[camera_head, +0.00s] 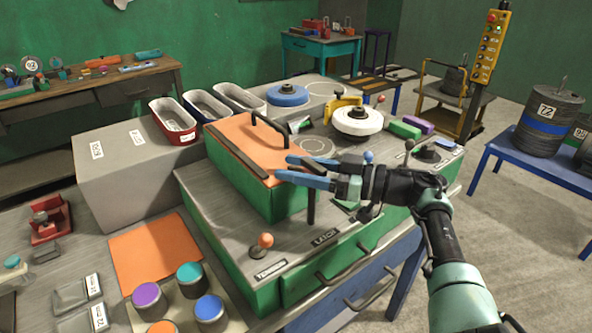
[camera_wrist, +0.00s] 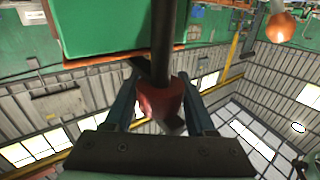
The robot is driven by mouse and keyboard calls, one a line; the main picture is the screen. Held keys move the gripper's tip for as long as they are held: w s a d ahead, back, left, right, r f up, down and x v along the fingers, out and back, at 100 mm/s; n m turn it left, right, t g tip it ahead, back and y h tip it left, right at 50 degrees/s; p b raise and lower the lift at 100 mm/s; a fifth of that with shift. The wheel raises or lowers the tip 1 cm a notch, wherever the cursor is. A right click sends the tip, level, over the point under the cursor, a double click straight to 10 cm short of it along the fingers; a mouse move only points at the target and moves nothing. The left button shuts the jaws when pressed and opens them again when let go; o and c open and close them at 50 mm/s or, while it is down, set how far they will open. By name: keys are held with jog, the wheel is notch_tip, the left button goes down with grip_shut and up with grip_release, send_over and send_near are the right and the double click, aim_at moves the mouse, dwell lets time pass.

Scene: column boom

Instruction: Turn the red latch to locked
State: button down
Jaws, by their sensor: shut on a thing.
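The red latch (camera_wrist: 160,99) shows in the wrist view as a red piece between the fingers of my gripper (camera_wrist: 158,108), with a dark rod rising from it. In the head view my gripper (camera_head: 284,168), with blue fingers, reaches left over the front of the green machine (camera_head: 285,284). A dark upright post (camera_head: 311,208) stands below the fingers, behind a label that seems to read "LATCH" (camera_head: 325,237). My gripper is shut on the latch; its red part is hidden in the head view. I cannot tell the latch's exact angle.
An orange-knobbed lever (camera_head: 265,241) stands front left of the post. An orange-topped green block (camera_head: 245,150) with a black handle is close behind the fingers. A white-topped spool (camera_head: 357,121) and a blue-knobbed lever (camera_head: 369,157) stand beyond. Colored jars (camera_head: 190,277) are at lower left.

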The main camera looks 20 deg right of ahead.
jog(key=shift+c, duration=1.8)
grip_release()
jog(key=b+v, duration=0.5)
jog(key=v, duration=0.8)
